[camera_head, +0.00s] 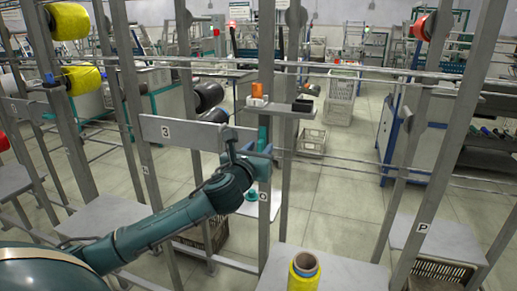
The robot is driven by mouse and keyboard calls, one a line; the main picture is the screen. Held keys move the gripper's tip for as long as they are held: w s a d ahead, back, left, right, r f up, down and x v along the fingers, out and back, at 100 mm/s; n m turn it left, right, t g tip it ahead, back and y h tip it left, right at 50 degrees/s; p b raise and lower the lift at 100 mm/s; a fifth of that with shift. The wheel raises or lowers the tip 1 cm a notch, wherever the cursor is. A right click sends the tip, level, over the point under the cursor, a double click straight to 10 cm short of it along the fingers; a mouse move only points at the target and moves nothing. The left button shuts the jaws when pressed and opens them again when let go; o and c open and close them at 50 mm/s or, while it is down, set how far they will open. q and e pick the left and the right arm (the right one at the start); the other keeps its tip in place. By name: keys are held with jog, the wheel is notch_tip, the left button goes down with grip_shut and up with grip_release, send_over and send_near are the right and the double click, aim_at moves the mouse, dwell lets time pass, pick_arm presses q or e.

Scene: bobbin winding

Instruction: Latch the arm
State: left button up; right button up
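A grey metal rack with upright posts fills the foreground, with a grey crossbar plate marked 3 (190,133) in the middle. My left arm comes in from the lower left, and my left gripper (255,153) is at this plate's right end, close to an upright post. Its fingers are small and partly hidden, so I cannot tell whether they are open or hold anything. Two dark cylinders, one black (208,97) and one lower (216,116), sit just behind and above the plate. I cannot make out a latch clearly. My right gripper is not in view.
Yellow bobbins (69,21) hang on the left rack. Posts and thin horizontal rods crowd the space.

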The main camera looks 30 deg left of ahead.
pick_arm(q)
grip_shut()
dwell(0.4)
